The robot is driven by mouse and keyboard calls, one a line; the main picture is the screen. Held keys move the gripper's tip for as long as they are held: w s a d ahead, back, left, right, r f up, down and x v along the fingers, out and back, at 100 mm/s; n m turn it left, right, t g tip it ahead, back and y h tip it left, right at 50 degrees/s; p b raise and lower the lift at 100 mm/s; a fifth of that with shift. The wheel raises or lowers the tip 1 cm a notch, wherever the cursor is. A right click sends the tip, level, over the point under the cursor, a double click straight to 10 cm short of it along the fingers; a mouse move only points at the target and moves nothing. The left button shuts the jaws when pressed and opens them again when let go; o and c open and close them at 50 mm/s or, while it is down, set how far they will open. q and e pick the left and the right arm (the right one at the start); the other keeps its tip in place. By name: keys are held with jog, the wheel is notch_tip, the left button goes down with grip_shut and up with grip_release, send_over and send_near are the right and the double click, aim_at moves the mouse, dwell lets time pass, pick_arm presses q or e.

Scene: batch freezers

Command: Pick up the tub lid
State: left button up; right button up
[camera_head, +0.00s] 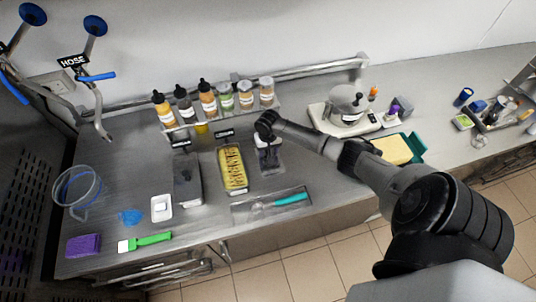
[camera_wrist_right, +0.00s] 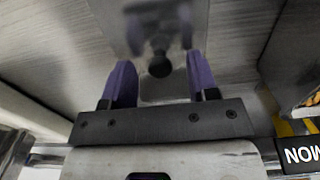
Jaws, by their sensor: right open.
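The tub lid looks like a smooth grey, shiny panel (camera_wrist_right: 155,20) with a small round dark knob (camera_wrist_right: 159,67) in the right wrist view. In the head view a dark tub (camera_head: 270,163) sits under my right gripper (camera_head: 267,142), which hides part of it and its top. My right gripper also shows in the wrist view (camera_wrist_right: 160,72), with two purple fingers spread apart. The knob appears between the fingertips, and neither finger visibly touches it. My left gripper is not in view.
A yellow-filled tub (camera_head: 233,168) and another dark tub (camera_head: 187,183) stand to the left. Bottles and jars line a rack (camera_head: 220,117) behind. A tray with a teal-handled tool (camera_head: 290,199) lies in front. A scale with a steel pot (camera_head: 346,105) stands right.

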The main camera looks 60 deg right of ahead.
jog(key=shift+f, duration=0.2)
jog(key=shift+c, duration=0.2)
grip_shut()
jog(key=shift+r, duration=0.1)
